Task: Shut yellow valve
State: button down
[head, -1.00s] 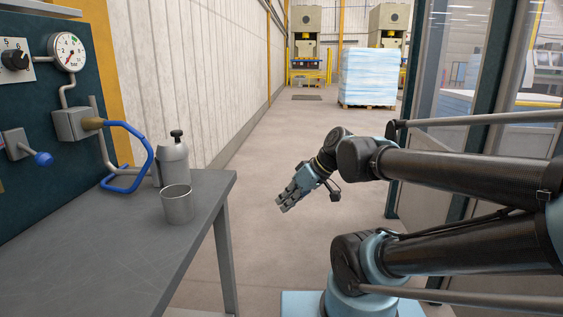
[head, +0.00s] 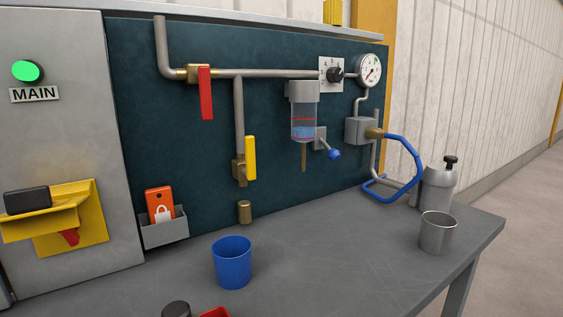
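The yellow valve shows in the head view as a yellow lever (head: 250,158) beside a brass valve body (head: 239,169) on a vertical grey pipe. The lever stands upright, roughly in line with that pipe. The valve is mounted on the dark teal panel, left of the clear filter bowl. Below it is a separate short brass fitting (head: 244,212). My gripper is outside the present view.
A red lever (head: 206,93) hangs down from the upper pipe, left of the yellow one. On the grey bench (head: 340,262) stand a blue cup (head: 232,262), a metal cup (head: 438,233) and a grey bottle (head: 438,186). A blue hose (head: 412,152) loops at the right.

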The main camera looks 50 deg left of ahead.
aim_at(249, 171)
jog(key=k, duration=1)
jog(key=z, duration=0.6)
jog(key=i, duration=0.95)
jog(key=u, duration=3.45)
